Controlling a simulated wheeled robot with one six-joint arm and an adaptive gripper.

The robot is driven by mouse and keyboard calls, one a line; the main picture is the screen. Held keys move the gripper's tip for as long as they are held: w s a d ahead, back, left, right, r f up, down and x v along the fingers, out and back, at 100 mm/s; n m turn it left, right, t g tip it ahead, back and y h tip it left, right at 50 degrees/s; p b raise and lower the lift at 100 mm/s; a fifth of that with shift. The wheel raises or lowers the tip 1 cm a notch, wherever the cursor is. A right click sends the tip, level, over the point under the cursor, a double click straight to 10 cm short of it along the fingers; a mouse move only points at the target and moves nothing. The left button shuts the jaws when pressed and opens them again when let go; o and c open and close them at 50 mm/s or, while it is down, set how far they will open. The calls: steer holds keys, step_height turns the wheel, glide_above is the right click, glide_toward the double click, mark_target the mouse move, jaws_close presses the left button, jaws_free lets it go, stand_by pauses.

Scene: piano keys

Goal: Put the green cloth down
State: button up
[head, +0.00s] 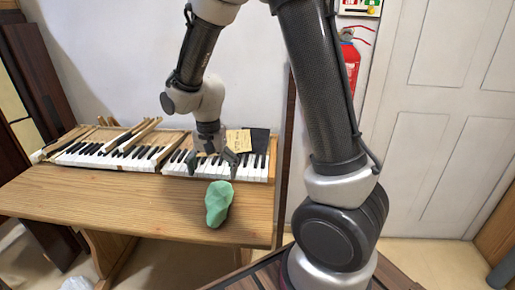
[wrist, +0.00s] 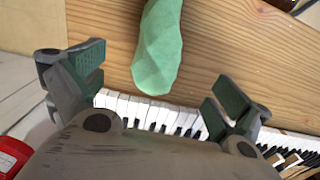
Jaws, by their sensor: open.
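The green cloth (head: 219,204) lies crumpled on the wooden table (head: 130,205), near its front edge and right of the middle. In the wrist view the cloth (wrist: 158,50) lies on the bare wood, with its near end close to the piano keys. My gripper (head: 211,161) is over the keys, behind the cloth in the head view. In the wrist view my gripper (wrist: 160,85) has its two fingers wide apart. Nothing is between the pads, and the cloth is apart from both fingers.
A row of piano keys (head: 100,155) runs along the back of the table, with loose wooden pieces (head: 138,133) on it at left. A red fire extinguisher (head: 350,60) hangs by the white door (head: 440,110). The table's front left is clear.

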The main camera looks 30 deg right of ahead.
steer(key=s+d+r+n+t, duration=0.1)
steer(key=s+d+r+n, duration=0.1)
steer(key=s+d+r, duration=0.3)
steer(key=s+d+r+n+t, duration=0.1)
steer(key=d+r, duration=0.2)
steer(key=r, duration=0.4)
steer(key=s+d+r+n+t, duration=0.2)
steer(key=s+d+r+n, duration=0.2)
steer(key=s, duration=0.9)
step_height(320, 180, up, 3)
steer(key=d, duration=0.3)
steer(key=shift+r, duration=0.15)
steer(key=shift+a, duration=0.1)
